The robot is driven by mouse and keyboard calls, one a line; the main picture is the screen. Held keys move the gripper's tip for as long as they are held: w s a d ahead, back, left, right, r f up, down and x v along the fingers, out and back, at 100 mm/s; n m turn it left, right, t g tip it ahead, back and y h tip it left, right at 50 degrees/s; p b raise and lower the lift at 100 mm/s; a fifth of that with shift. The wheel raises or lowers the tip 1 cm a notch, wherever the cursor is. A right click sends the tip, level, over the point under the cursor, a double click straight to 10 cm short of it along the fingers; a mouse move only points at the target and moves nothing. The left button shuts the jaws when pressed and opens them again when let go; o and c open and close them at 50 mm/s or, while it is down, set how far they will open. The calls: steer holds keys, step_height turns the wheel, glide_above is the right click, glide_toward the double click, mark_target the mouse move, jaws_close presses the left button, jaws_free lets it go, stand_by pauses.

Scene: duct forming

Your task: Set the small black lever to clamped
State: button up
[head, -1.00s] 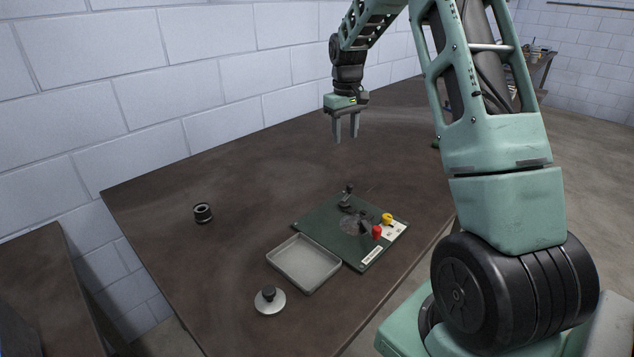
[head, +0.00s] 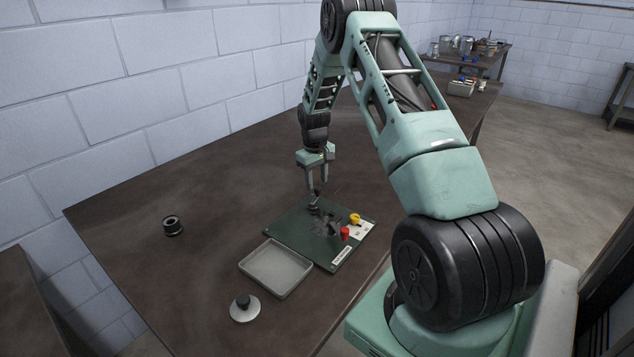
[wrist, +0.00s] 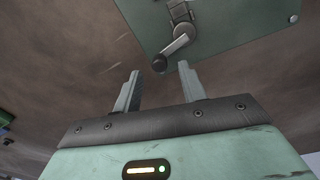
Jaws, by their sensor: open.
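The green plate (head: 285,232) lies on the table and carries the fittings; it also shows in the wrist view (wrist: 240,22). The small black lever (head: 314,203) stands at the plate's far edge. In the wrist view a lever with a grey arm (wrist: 175,46) and a dark round knob sticks out past the plate's edge. My gripper (head: 318,190) is open and empty, with its fingers pointing down close to the lever. In the wrist view the two fingertips (wrist: 160,72) are just short of the knob, with no contact visible. The lever's marking cannot be read.
A red knob (head: 345,232) and a yellow knob (head: 355,219) stand on the plate's right side. A grey tray (head: 275,287) lies in front of the plate. A round disc with a black knob (head: 244,311) and a black cylinder (head: 172,226) sit left. The table's far left is clear.

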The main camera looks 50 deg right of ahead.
mark_target(318, 190)
steer(key=shift+d+f, duration=0.1)
steer(key=shift+f, duration=1.25)
jaws_close()
steer(key=shift+s+d+m+b, duration=0.1)
steer(key=shift+s+m+b, duration=0.45)
steer(key=shift+m, duration=0.85)
jaws_free()
steer(key=shift+r, duration=0.15)
step_height(318, 190, up, 17)
steer(key=b, duration=0.2)
steer(key=shift+a+b, duration=0.35)
steer(key=shift+b, duration=0.05)
